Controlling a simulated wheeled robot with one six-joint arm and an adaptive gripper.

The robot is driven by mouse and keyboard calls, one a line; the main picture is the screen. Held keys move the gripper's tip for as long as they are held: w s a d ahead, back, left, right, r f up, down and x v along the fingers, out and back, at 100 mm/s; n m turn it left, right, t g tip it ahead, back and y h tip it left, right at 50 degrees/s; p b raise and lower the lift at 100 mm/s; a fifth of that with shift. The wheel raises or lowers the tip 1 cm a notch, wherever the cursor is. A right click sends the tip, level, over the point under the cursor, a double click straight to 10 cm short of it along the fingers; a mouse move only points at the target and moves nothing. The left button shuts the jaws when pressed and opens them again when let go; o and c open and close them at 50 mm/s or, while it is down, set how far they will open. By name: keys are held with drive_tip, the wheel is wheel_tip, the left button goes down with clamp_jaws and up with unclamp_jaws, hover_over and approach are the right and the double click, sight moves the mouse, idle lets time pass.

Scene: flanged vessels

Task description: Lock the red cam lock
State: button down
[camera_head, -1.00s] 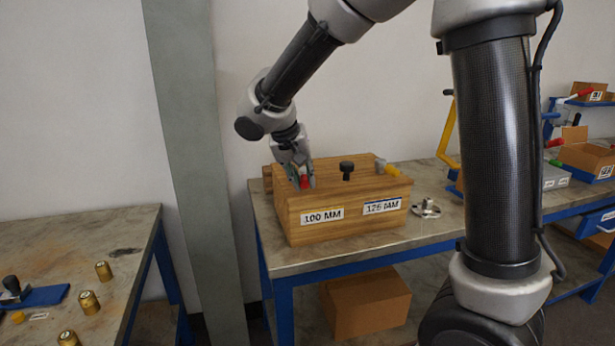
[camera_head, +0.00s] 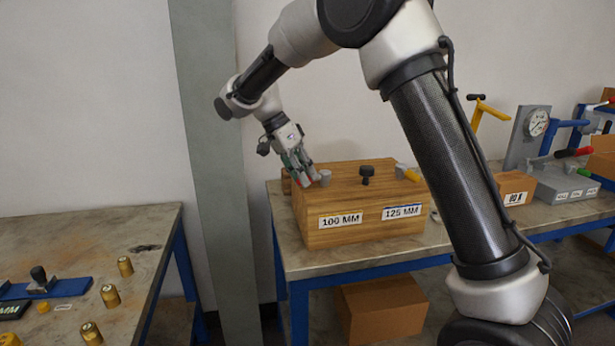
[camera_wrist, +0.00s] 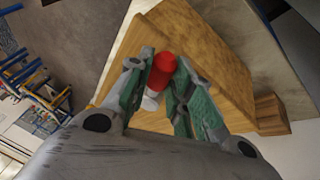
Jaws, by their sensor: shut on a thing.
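The red cam lock (camera_wrist: 161,70) shows in the wrist view as a red handle with a pale grey part (camera_wrist: 151,100) at its end. My gripper (camera_wrist: 163,80) has its green-padded fingers on both sides of the red handle and is shut on it. In the head view, my gripper (camera_head: 307,178) is tilted at the left end of the wooden block's top and mostly hides the red handle. A grey round hub (camera_head: 325,177) stands just right of the fingertips. The wooden block (camera_head: 345,205) carries the labels 100 MM and 125 MM.
A grey pillar (camera_head: 215,150) is close left of my arm. Gauge equipment (camera_head: 535,125) and boxes stand farther right.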

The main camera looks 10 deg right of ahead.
drive_tip(key=shift+w+a+m+g+y, duration=0.15)
drive_tip(key=shift+w+m+g, duration=0.3)
drive_tip(key=shift+m, duration=0.45)
drive_tip(key=shift+w+d+m+g+y, duration=0.15)
drive_tip(key=shift+w+m+g, duration=0.1)
drive_tip(key=shift+w+m, duration=0.55)
drive_tip(key=shift+s+a, duration=0.1)
drive_tip(key=shift+s, duration=0.05)
drive_tip(key=c, duration=1.3)
unclamp_jaws()
drive_tip(key=shift+o, duration=0.2)
drive_tip(key=shift+r, duration=0.1)
drive_tip(key=v, duration=1.2)
